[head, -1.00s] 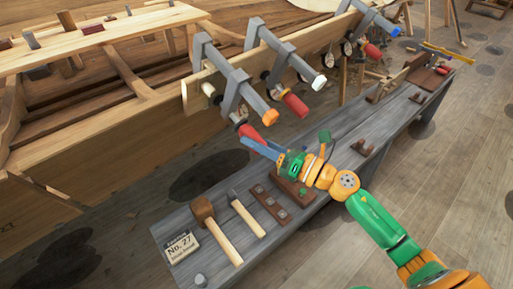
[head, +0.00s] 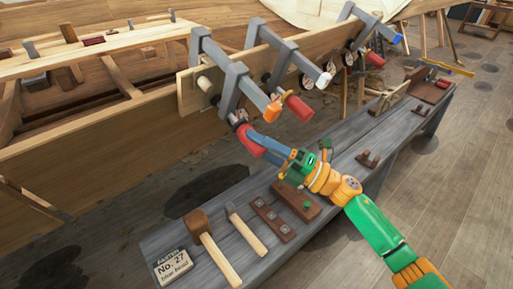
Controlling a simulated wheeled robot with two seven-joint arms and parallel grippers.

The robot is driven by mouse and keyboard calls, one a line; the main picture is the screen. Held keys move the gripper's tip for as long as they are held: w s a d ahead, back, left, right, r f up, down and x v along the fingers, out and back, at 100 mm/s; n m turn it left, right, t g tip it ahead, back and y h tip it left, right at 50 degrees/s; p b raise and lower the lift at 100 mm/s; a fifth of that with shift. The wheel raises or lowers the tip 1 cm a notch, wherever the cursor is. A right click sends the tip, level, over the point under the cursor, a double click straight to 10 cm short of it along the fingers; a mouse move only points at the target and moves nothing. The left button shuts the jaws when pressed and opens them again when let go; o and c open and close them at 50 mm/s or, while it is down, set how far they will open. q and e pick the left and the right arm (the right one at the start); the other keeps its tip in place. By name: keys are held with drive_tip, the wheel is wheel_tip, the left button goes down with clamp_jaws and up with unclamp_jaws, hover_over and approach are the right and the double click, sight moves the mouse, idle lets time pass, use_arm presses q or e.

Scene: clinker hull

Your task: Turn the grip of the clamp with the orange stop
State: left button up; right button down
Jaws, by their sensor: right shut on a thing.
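The clamp with the orange stop (head: 272,112) is grey and sits nearest on the hull's upper plank. Its bar (head: 248,90) slants down to the right. Its red grip (head: 247,141) hangs below the bar on a screw. My right gripper (head: 258,140) reaches in from the lower right, its blue-grey fingers shut on the red grip and hiding part of it. My left gripper is not in view.
A clamp with a white stop (head: 323,79) and red grip (head: 298,106) stands close to the right. One with a blue stop (head: 396,38) is farther off. Below, a grey bench (head: 225,200) holds a mallet (head: 199,223), a hammer (head: 234,213) and a sign (head: 173,268).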

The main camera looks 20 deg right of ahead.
sight(267, 150)
drive_tip(key=shift+f+m, duration=0.25)
drive_tip(key=shift+m, duration=0.15)
drive_tip(key=c, duration=0.8)
unclamp_jaws()
drive_tip(key=o, duration=0.4)
drive_tip(key=shift+r, duration=0.1)
drive_tip(key=shift+s+d, duration=0.1)
drive_tip(key=b+v, duration=0.2)
drive_tip(key=v, duration=0.5)
